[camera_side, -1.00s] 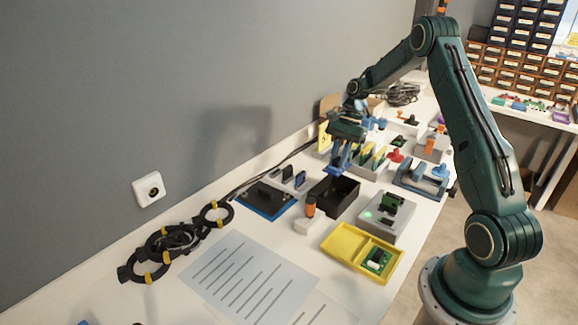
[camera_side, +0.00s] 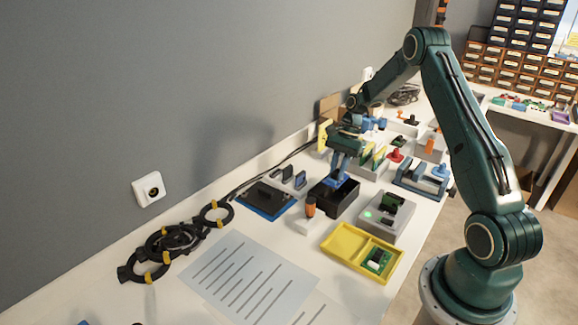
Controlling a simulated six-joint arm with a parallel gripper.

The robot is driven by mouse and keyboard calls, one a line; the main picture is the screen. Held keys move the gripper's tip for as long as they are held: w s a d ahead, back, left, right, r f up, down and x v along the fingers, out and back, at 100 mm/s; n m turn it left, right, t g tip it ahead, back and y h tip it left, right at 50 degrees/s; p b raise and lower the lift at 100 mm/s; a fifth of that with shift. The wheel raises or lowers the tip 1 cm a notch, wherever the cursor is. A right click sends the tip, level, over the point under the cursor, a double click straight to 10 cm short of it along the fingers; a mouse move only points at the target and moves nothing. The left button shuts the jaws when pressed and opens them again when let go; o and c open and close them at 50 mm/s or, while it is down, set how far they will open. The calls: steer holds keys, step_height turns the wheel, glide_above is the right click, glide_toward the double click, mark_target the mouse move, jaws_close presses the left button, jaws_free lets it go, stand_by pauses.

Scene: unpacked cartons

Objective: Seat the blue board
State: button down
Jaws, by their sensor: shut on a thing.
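My gripper (camera_side: 337,178) points down over the open black box (camera_side: 347,205) near the middle of the bench. It is shut on the blue board (camera_side: 333,184), a small bright blue piece at the fingertips. The board is at the box's opening, its lower part hidden by the walls. I cannot tell whether it touches the inside of the box. The fingers are also blue, so the line between them and the board is hard to see.
A grey unit with a green light (camera_side: 385,216) stands right of the box. A yellow tray (camera_side: 345,241) with a green board (camera_side: 376,260), an orange-capped item (camera_side: 310,207) and a blue mat (camera_side: 262,208) lie close by. Upright cards stand in a rack behind.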

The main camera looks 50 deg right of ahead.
steer(key=shift+f, duration=3.4)
steer(key=c, duration=1.3)
jaws_free()
steer(key=shift+o, duration=0.2)
steer(key=shift+d+r, duration=0.1)
steer(key=v, duration=1.3)
steer(key=shift+d+r, duration=0.15)
steer(key=shift+r, duration=0.1)
